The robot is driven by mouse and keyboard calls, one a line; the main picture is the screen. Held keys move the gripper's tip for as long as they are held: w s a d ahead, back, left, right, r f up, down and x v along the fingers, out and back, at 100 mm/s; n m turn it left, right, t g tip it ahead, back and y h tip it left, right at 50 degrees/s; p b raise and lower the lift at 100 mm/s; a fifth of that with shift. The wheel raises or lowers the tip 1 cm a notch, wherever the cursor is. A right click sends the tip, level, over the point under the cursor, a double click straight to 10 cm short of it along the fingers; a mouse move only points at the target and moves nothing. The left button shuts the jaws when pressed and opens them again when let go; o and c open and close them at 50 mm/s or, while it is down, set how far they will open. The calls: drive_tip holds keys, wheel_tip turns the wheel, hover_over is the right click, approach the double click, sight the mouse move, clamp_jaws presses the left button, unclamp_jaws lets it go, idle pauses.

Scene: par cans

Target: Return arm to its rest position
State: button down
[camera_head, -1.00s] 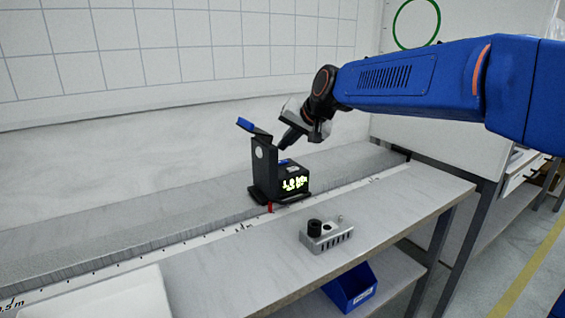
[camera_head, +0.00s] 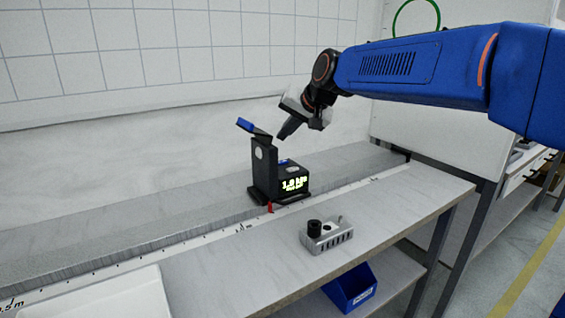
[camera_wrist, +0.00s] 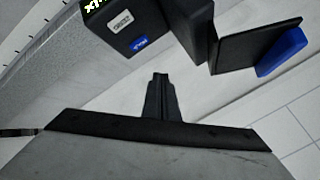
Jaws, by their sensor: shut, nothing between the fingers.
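My blue arm (camera_head: 415,72) reaches in from the right in the head view. My gripper (camera_head: 287,130) hangs above and just right of the black device, apart from it. In the wrist view my gripper (camera_wrist: 160,78) has its dark fingers together with nothing between them. The black device (camera_head: 264,170) stands upright on the bench, with a lit display (camera_head: 294,184) and a blue-tipped lever (camera_head: 246,125). The wrist view shows the device's body (camera_wrist: 130,22) and its blue tip (camera_wrist: 282,52) beyond the fingers.
A white tray (camera_head: 110,295) is at front left. A blue bin (camera_head: 350,288) is on the shelf below. A raised grey ledge (camera_head: 130,222) runs along the wall.

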drive_tip(key=s+d+f+h, duration=0.2)
drive_tip(key=s+d+f, duration=0.3)
drive_tip(key=s+d, duration=0.4)
drive_tip(key=s+d+f+g+h, duration=0.1)
drive_tip(key=s+d+f, duration=0.4)
drive_tip(key=s+d, duration=0.45)
drive_tip(key=s+d+f+h, duration=0.2)
drive_tip(key=s+d+f, duration=0.2)
drive_tip(key=s+d, duration=0.5)
drive_tip(key=s+d+f+n+g+h, duration=0.1)
drive_tip(key=s+d+f, duration=0.3)
drive_tip(key=s+f, duration=0.4)
drive_tip(key=s, duration=0.3)
drive_tip(key=shift+s+f, duration=0.15)
drive_tip(key=shift+f, duration=0.25)
drive_tip(key=shift+d, duration=0.1)
